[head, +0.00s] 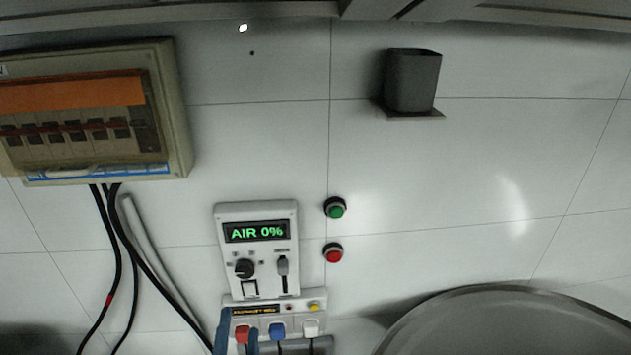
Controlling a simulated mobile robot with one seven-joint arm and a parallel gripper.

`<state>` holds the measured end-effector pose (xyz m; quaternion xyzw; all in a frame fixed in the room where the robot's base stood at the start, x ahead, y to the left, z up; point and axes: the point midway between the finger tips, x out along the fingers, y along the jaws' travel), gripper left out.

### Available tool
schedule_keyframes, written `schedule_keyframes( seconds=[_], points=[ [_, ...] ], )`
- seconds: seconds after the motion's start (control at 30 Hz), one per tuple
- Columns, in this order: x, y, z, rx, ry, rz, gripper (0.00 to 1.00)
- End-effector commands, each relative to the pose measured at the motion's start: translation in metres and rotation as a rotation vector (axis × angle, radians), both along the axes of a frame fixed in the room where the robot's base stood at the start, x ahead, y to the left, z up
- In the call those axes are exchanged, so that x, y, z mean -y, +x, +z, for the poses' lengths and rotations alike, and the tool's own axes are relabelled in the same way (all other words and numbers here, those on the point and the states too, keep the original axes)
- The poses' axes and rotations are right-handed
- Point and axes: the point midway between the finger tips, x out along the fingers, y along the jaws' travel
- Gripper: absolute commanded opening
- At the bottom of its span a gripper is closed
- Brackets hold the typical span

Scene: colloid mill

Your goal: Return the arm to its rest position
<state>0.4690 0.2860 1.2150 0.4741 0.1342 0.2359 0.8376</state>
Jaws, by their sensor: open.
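No part of my arm or gripper can be made out for certain in the head view. Two short blue-grey shapes (222,331) rise at the bottom edge beside the lower socket panel; I cannot tell what they are. The white control box (260,285) on the wall shows "AIR 0%" in green on its display (257,232). It has a black knob (244,268) and a slider (282,266).
A breaker box (182,125) with cables hangs at the left. Green (335,208) and red (333,253) buttons sit beside the control box. Below it are red, blue and white plugs (277,331). A dark holder (411,80) is at upper right, a large round vessel (500,320) at lower right.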

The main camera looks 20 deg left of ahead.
Motion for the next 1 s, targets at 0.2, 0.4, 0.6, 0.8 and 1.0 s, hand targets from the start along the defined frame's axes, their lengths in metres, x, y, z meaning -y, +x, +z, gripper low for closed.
schedule_keyframes(
  seconds=[0.2,0.4,0.6,0.8,1.0],
  points=[
    [0.001,0.002,0.001,0.001,0.005,-0.004,0.81],
    [0.037,0.046,0.054,0.005,0.222,-0.103,0.81],
    [0.102,0.09,0.148,0.015,0.627,-0.193,0.81],
    [0.187,0.094,0.266,0.043,1.173,-0.139,0.81],
    [0.258,0.04,0.374,0.029,1.692,0.154,0.81]
  ],
)
